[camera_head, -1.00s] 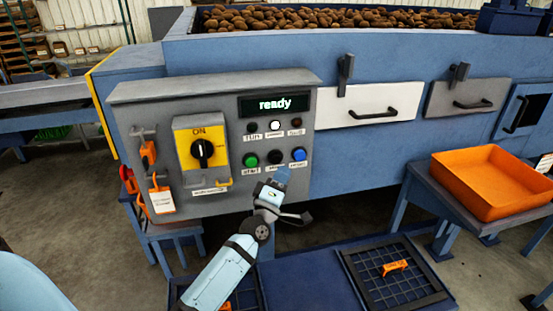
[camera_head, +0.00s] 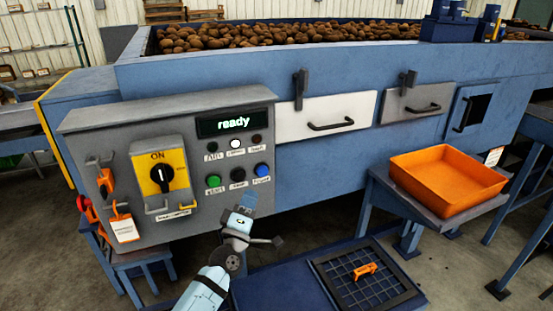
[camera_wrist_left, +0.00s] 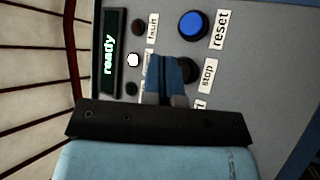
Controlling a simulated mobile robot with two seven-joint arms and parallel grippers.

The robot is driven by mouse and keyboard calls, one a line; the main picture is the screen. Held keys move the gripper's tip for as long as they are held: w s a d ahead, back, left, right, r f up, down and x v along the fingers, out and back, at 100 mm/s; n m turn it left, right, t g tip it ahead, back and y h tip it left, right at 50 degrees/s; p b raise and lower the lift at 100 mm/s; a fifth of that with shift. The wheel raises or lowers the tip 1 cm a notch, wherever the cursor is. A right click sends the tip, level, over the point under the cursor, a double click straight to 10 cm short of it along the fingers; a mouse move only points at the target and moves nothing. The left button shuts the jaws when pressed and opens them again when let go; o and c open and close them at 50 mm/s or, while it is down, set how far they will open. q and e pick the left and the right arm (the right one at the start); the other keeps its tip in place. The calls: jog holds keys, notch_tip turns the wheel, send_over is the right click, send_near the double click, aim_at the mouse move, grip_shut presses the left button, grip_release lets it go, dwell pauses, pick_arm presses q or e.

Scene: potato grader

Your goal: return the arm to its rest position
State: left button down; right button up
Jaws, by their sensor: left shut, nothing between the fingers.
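My left arm comes up from the bottom of the head view. Its gripper (camera_head: 250,203) is in front of the lower right part of the grey control panel (camera_head: 95,140), just below the button row. The fingers are shut and empty. In the left wrist view the shut fingers (camera_wrist_left: 166,80) point at the panel and partly cover the black stop button (camera_wrist_left: 188,70). The blue reset button (camera_wrist_left: 193,25) shows clear of them. I cannot tell whether the fingertips touch the panel. My right gripper does not show.
The panel display (camera_head: 226,123) reads "ready", and a white lamp is lit. A yellow switch plate (camera_head: 178,157) is marked ON. An orange tray (camera_head: 447,180) stands on a side table at right. A dark grid (camera_head: 345,262) with an orange handle lies below. Potatoes (camera_head: 270,35) fill the hopper.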

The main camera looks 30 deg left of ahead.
pick_arm(q)
jog(key=s+d+f+m+g+h+p, duration=0.1)
jog(key=s+d+f+m+g, duration=0.3)
jog(key=s+f, duration=0.4)
jog(key=s+d+f+m+g+h+p, duration=0.1)
jog(key=s+d+f+m+g+h, duration=0.2)
jog(key=s+d+f+m, duration=0.3)
jog(key=s+d+f+m+g+h+p, duration=0.1)
jog(key=s+d+f+m+g+h, duration=0.2)
jog(key=s+f+m, duration=0.6)
jog(key=s+d+g, duration=0.1)
jog(key=s+d, duration=0.1)
jog(key=shift+s+f+g+p, duration=0.3)
jog(key=shift+s+f+p, duration=0.05)
jog(key=shift+d, duration=0.1)
